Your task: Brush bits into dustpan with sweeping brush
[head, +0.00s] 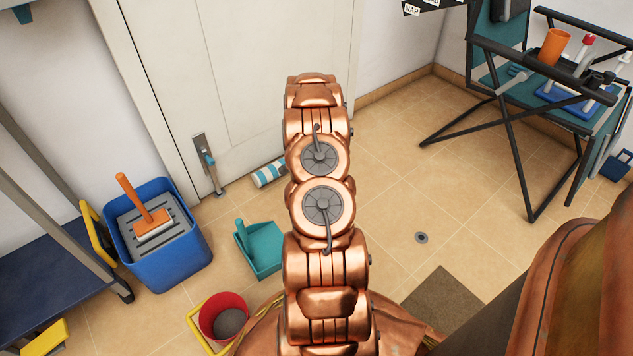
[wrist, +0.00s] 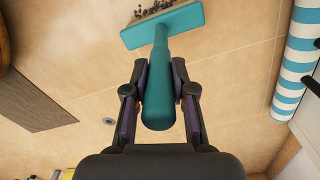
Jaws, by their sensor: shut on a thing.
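In the wrist view my gripper (wrist: 158,98) is shut on the upright teal handle of the sweeping brush (wrist: 162,27), its fingers on both sides of the handle. The flat teal brush head is at the top of that view, over the tiled floor. In the head view the teal dustpan (head: 264,251) lies on the floor left of my arm. My arm hides my gripper and the brush there; the dustpan is not in the wrist view.
A blue bucket (head: 165,262) carries an orange-handled brush (head: 151,226). A red bucket (head: 235,300) stands in front of the dustpan. A striped roll (head: 268,173) lies by the door, close right in the wrist view (wrist: 292,62).

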